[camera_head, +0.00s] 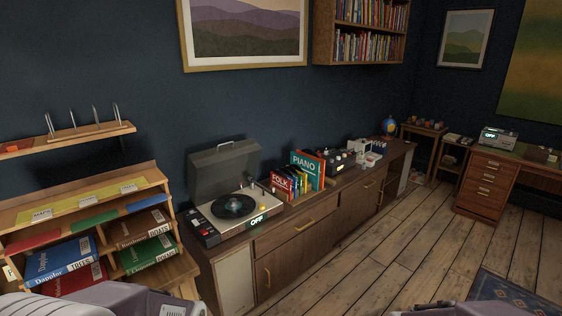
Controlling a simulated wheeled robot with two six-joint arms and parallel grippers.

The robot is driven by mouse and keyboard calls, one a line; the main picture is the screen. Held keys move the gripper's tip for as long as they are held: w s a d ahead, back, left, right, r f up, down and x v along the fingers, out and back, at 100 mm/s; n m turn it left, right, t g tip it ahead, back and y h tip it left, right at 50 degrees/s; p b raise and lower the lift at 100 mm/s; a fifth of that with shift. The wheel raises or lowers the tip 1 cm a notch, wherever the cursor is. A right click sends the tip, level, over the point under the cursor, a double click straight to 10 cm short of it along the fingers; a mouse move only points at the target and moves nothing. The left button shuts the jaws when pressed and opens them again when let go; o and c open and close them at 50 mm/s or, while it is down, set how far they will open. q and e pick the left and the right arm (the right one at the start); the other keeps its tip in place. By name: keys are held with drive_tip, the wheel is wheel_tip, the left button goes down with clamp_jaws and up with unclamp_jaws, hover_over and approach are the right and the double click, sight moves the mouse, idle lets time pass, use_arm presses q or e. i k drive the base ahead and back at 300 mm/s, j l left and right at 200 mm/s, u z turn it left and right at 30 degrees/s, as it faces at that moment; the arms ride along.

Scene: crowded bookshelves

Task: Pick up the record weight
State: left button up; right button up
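A record player (205,224) with its lid raised stands on the left end of the long wooden cabinet. A dark record (233,206) lies on its platter. A small light spot shows at the record's centre, but I cannot tell whether it is the record weight. Small pale and brass-coloured parts (250,180) stand at the back right of the player, too small to identify. Grey-purple parts of my own arms show at the bottom edge, left and right. Neither gripper's fingers are in view.
Upright records or books (304,172), one marked PIANO, stand right of the player. A book rack (93,207) is close on the left. More devices (340,159) line the cabinet (300,240). The wooden floor (385,260) in front is clear.

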sight(233, 204)
drive_tip(key=i, duration=0.9)
drive_tip(key=i+l+u, duration=0.15)
drive_tip(key=i, duration=0.8)
drive_tip(key=i+l, duration=0.1)
drive_tip(key=i, duration=0.8)
drive_tip(key=u, duration=0.3)
